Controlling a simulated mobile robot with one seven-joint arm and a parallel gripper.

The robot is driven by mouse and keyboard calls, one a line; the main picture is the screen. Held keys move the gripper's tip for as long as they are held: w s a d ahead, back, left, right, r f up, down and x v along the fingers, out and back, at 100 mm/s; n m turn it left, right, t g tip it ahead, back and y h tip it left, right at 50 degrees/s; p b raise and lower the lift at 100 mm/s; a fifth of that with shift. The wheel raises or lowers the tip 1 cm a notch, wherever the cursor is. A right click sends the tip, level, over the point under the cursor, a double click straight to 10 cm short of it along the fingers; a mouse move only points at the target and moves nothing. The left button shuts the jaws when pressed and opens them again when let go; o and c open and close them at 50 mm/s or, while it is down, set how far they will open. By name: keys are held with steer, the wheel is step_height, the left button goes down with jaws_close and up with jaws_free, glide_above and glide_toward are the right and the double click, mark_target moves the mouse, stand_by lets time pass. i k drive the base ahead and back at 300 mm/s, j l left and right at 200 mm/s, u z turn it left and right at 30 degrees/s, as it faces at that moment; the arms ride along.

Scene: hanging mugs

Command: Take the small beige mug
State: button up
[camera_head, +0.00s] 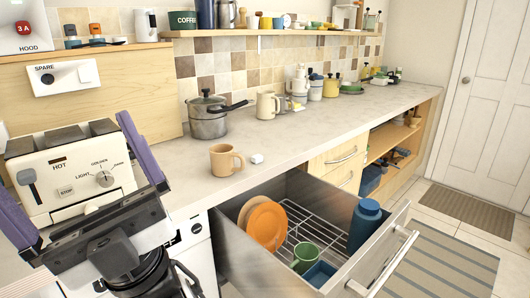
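A small beige-tan mug (224,160) stands upright on the counter near its front edge, its handle to the right. The mug is fully visible.
A toaster (70,172) stands left of the mug, a steel pot (207,119) behind it. A small white block (257,159) lies beside the mug. The open drawer (270,272) below holds an orange plate, green mug and blue bottle. Counter (330,125) to the right is mostly clear.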

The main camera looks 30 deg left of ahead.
mark_target(222, 155)
steer(key=i+u, duration=0.25)
steer(key=u, duration=0.15)
steer(key=i+u, duration=0.4)
steer(key=i+l+u, duration=0.1)
steer(key=u, duration=0.3)
